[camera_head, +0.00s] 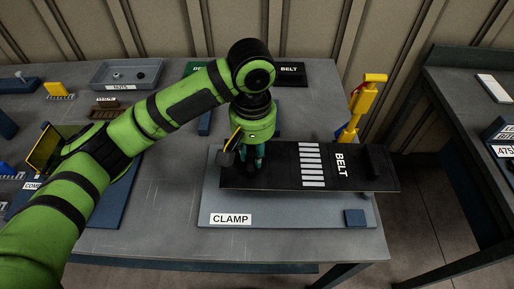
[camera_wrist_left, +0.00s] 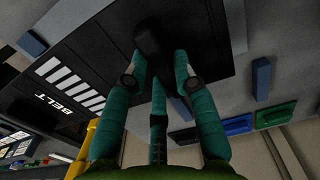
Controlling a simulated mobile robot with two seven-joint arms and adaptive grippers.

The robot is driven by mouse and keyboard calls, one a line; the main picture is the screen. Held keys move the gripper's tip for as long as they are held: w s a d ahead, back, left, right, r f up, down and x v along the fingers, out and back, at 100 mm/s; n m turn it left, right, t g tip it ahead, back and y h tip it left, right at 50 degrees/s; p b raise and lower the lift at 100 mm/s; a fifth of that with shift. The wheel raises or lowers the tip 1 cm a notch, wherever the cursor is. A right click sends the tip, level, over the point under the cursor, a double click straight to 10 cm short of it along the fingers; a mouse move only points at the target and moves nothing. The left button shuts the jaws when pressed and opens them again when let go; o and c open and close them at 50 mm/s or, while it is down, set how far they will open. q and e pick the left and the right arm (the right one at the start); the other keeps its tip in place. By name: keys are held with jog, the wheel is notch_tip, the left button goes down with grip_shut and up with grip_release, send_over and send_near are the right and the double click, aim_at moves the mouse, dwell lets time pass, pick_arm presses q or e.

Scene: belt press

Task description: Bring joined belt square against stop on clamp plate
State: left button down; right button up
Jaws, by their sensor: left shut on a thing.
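The joined belt (camera_head: 275,177) is a flat black strip with white bars and a BELT label. It lies over the grey clamp plate (camera_head: 290,215), and its right end sticks out past the plate's right edge. My left gripper (camera_head: 252,165) is at the belt's left part, shut on a black grip block (camera_wrist_left: 153,38) that shows between its fingers in the left wrist view. A second black block (camera_head: 375,160) stands near the belt's right end. A blue block (camera_head: 355,217) sits at the plate's front right, apart from the belt. I cannot tell which blue block is the stop. My right gripper is out of view.
A yellow lever (camera_head: 350,120) stands behind the belt. Another blue block (camera_head: 204,123) is behind the plate's left corner. A grey tray (camera_head: 127,75) stands at the back left. A second table (camera_head: 470,130) is at the right, across a gap.

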pick_arm(q)
jog(key=shift+a+r+p, duration=0.15)
jog(key=shift+a+p, duration=0.7)
jog(key=shift+a, duration=0.4)
jog(key=shift+a+r+p, duration=0.1)
jog(key=shift+a+p, duration=0.7)
jog(key=shift+a, duration=0.45)
jog(key=shift+p, duration=0.8)
